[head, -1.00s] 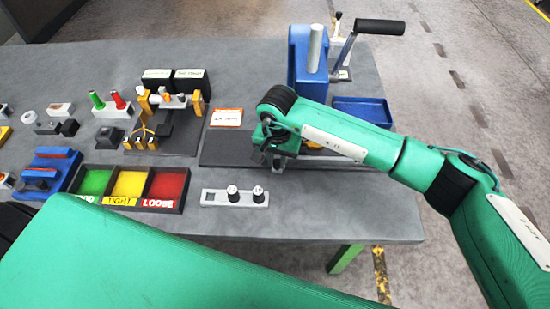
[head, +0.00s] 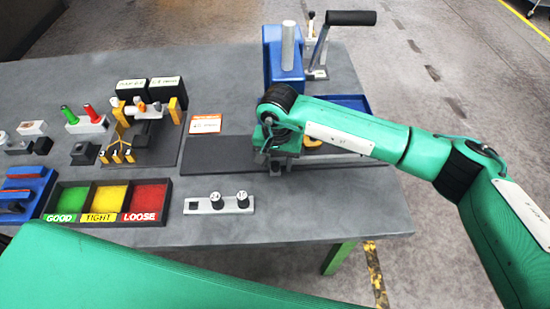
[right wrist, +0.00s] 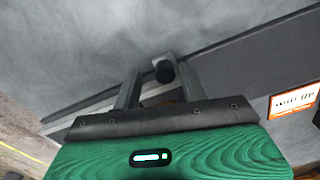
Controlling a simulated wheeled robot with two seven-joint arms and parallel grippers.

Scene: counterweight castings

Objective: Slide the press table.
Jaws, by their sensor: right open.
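The press has a blue body (head: 284,62) with a grey ram post and a crank lever (head: 350,18). A long dark base plate (head: 218,156) runs along the bench in front of it. The press table appears as a light grey bar (head: 345,161) on this plate, partly hidden by my right arm. My right gripper (head: 275,160) is low over the plate, left of the bar. In the right wrist view its two fingers (right wrist: 160,90) are open, with a dark round knob (right wrist: 164,70) standing between them; I cannot tell if they touch it. My left gripper is out of view.
A good/tight/loose tray (head: 108,202) and a grey holder with two dark knobs (head: 218,203) lie at the front. An orange-edged card (head: 205,123) lies behind the plate. A dark gauge stand (head: 145,135) is left. A blue tray (head: 345,103) sits behind my arm.

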